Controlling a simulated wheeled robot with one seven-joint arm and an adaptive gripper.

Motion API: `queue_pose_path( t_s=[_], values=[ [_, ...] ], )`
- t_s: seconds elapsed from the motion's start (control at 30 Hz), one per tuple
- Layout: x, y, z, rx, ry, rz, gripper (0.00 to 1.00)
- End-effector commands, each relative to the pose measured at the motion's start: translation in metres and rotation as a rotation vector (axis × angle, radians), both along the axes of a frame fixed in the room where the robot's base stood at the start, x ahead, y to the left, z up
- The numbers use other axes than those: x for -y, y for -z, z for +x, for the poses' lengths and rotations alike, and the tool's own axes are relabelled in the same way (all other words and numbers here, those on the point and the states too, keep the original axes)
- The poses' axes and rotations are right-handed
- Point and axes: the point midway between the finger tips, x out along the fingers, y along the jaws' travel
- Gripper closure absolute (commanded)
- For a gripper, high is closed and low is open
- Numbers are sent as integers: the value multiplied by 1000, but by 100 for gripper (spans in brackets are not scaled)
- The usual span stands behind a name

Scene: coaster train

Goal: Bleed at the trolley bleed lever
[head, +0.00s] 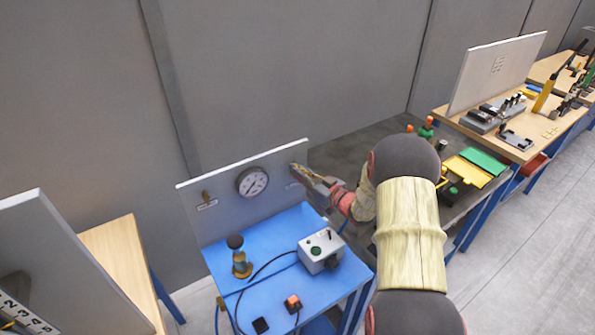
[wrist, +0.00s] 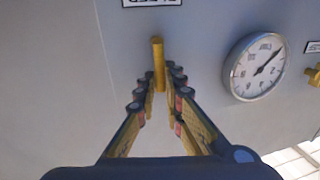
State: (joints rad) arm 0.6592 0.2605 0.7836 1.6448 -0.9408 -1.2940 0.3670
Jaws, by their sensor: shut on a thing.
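The bleed lever (wrist: 158,60) is a short brass-coloured bar on the grey panel, below a label plate (wrist: 152,2) in the wrist view. My gripper (wrist: 160,85) has its fingertips on either side of the lever's near end and is shut on it. In the head view my gripper (head: 300,174) reaches to the right edge of the trolley's upright panel (head: 222,215), where it hides most of the lever. A round white pressure gauge (head: 252,182) sits on the panel left of my gripper; it also shows in the wrist view (wrist: 257,68), with its needle off the lowest marks.
A second brass lever (head: 206,197) is at the panel's left. The blue trolley top (head: 275,275) carries a brass fitting with a dark knob (head: 240,258), a grey control box (head: 320,251) and cables. A bench with green and yellow parts (head: 470,168) stands right, beyond my arm.

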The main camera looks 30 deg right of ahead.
Motion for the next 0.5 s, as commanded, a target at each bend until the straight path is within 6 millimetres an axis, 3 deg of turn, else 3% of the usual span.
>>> queue_pose_path(
  t_s=[0.43, 0.47, 0.5],
  values=[
    [1, 2, 0, -4, 2, 11, 100],
    [1, 2, 0, -4, 2, 11, 89],
    [1, 2, 0, -4, 2, 10, 87]
  ],
)
